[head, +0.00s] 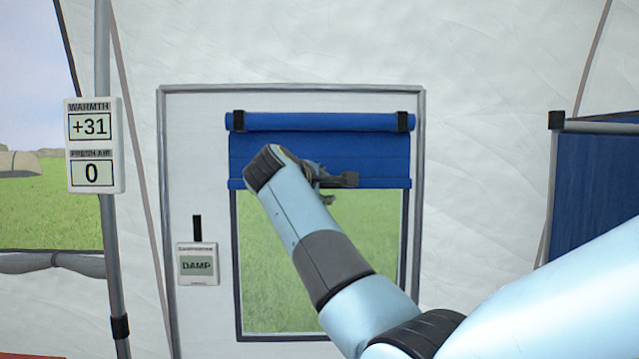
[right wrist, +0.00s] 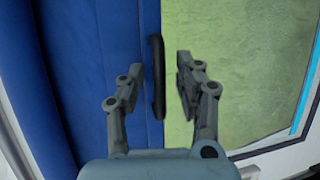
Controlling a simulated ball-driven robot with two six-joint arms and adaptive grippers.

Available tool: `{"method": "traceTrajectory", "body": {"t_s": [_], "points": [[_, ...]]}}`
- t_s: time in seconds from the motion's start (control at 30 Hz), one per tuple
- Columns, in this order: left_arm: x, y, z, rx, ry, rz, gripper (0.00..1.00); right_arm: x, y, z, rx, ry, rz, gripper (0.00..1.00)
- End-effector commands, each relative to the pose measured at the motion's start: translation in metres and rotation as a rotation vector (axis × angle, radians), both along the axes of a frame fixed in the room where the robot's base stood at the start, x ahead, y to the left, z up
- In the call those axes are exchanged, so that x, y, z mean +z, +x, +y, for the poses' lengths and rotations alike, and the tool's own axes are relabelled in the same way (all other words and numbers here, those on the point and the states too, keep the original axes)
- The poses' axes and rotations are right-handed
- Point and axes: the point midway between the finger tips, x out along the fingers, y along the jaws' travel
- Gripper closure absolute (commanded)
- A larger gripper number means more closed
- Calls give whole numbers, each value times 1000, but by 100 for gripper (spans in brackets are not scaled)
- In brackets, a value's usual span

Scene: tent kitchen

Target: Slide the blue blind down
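The blue blind (head: 385,150) hangs over the top part of the window, rolled at its top under two dark straps. Its lower edge is a little below the roll, and the glass under it is bare. The blind also fills the left of the right wrist view (right wrist: 90,80). A dark handle (right wrist: 157,80) sits at the blind's edge. My right gripper (head: 333,182) is at the blind's lower edge, partly hidden by my arm. In the right wrist view its fingers (right wrist: 162,78) are apart, with the handle between them in the picture; contact cannot be told. My left gripper is not in view.
The window (head: 280,270) is set in a grey-framed panel. A small meter reading DAMP (head: 197,265) is on the panel's left. A WARMTH and FRESH AIR display (head: 92,145) is on a pole. A blue screen (head: 595,185) stands at right.

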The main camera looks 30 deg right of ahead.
Motion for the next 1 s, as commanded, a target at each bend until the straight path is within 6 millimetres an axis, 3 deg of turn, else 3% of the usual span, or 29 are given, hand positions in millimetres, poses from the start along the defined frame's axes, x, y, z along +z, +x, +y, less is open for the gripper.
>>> {"method": "traceTrajectory", "body": {"t_s": [0.23,0.5,1.0], "points": [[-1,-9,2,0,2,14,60,-1,0,-1,0,0,1,66],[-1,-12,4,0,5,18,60,-1,0,0,0,0,1,100],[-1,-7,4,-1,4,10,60,-1,0,0,0,-1,2,100]]}}
